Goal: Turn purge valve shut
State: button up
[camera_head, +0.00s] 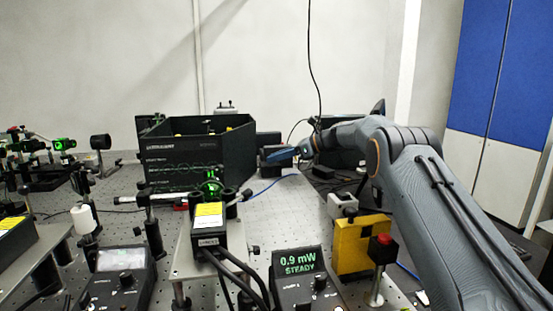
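My arm comes in from the right and reaches over the bench to the back middle. Its end, my gripper (303,148), is small and far off beside a dark block (271,150) at the back of the bench. A blue piece (283,154) shows right at the gripper's tip. I cannot tell whether it is a valve handle or part of the gripper. No purge valve can be made out for certain. The fingers are too small to show whether they are open or shut. A blue tube (265,188) runs along the bench below the gripper.
A black open-topped enclosure (172,162) stands left of the gripper. In front are a power meter reading "0.9 mW STEADY" (299,264), a yellow-labelled box (208,226), a yellow block (352,245) and a red button (383,240). A cable (310,60) hangs near my wrist.

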jog(key=shift+o, duration=1.2)
notch_tip(320, 180, up, 10)
jog(key=b, duration=0.1)
jog(key=shift+r, duration=0.1)
